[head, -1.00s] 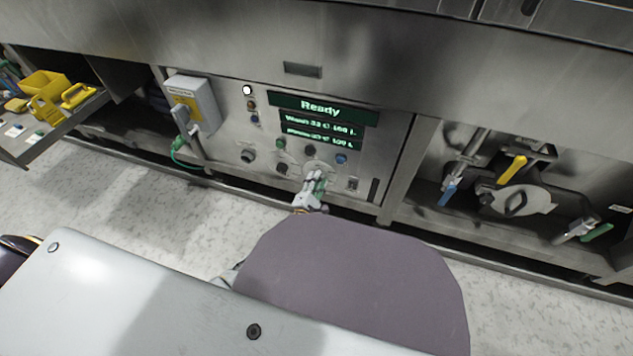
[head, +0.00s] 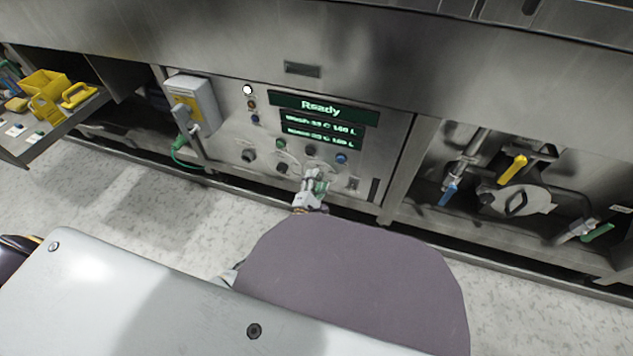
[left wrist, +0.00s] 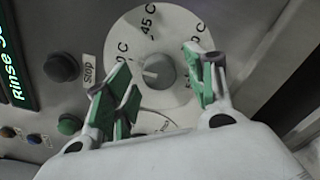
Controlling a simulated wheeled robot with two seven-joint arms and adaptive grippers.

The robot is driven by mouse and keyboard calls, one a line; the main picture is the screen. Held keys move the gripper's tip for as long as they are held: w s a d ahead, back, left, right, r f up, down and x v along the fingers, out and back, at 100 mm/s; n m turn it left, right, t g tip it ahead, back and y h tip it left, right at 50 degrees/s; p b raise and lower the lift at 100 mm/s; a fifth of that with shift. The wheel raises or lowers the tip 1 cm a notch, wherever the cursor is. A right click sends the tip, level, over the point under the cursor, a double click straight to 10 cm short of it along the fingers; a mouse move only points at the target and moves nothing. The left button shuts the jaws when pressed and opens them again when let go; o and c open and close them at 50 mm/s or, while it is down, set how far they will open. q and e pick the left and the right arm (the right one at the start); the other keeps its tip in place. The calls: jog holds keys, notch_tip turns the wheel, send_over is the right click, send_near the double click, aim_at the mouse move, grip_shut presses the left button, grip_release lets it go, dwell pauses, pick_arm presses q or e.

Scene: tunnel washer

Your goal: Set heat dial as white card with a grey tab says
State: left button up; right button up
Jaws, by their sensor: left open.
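The dial (left wrist: 150,28) is a white disc with a grey knob (left wrist: 159,69) in the left wrist view. A "45 C" mark shows near its top, with partly covered C marks at both sides. The knob's pale pointer points toward the left. My left gripper (left wrist: 162,70) is open, its green-padded fingers on either side of the knob; I cannot tell whether they touch it. In the head view the left gripper (head: 317,184) covers much of this dial on the panel. Small white cards (head: 14,131) lie on the left shelf; their tabs and writing are too small to read. My right gripper is not in view.
A green display (head: 322,108) reads "Ready" above wash and rinse lines. Other knobs and buttons surround the dial, including a dark one beside a "Stop" label (left wrist: 88,69). A grey switch box (head: 192,101) is left, valves (head: 513,170) right. Yellow items (head: 45,84) sit on the shelf.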

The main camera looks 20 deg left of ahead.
pick_arm(q)
jog(key=shift+s, duration=0.2)
jog(key=s, duration=1.1)
jog(key=shift+s+a, duration=0.2)
jog(key=shift+s, duration=0.15)
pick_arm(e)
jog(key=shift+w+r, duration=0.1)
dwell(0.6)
